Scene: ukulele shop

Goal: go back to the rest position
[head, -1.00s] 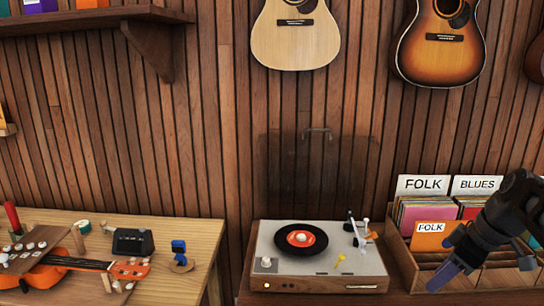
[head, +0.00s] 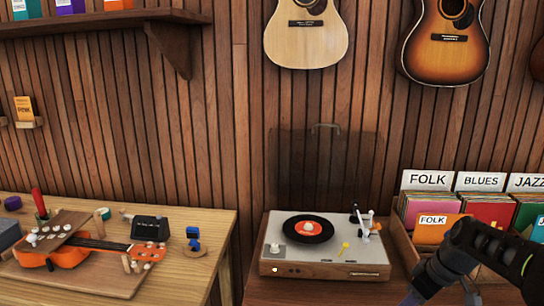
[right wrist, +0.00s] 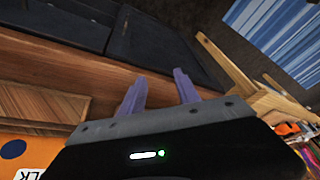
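My right gripper (head: 440,292) is at the bottom right in the head view, on a black arm pointing down and left, in front of the record crate. The right wrist view shows its two purple fingers (right wrist: 160,92) spread apart with nothing between them. My left gripper is in neither view.
A turntable (head: 372,262) with a black record (head: 329,231) stands left of my right gripper. The wooden record crate (head: 399,240) holds sleeves and FOLK, BLUES and JAZZ dividers. A workbench (head: 208,215) at left carries an orange ukulele (head: 72,252). Guitars hang on the wall behind.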

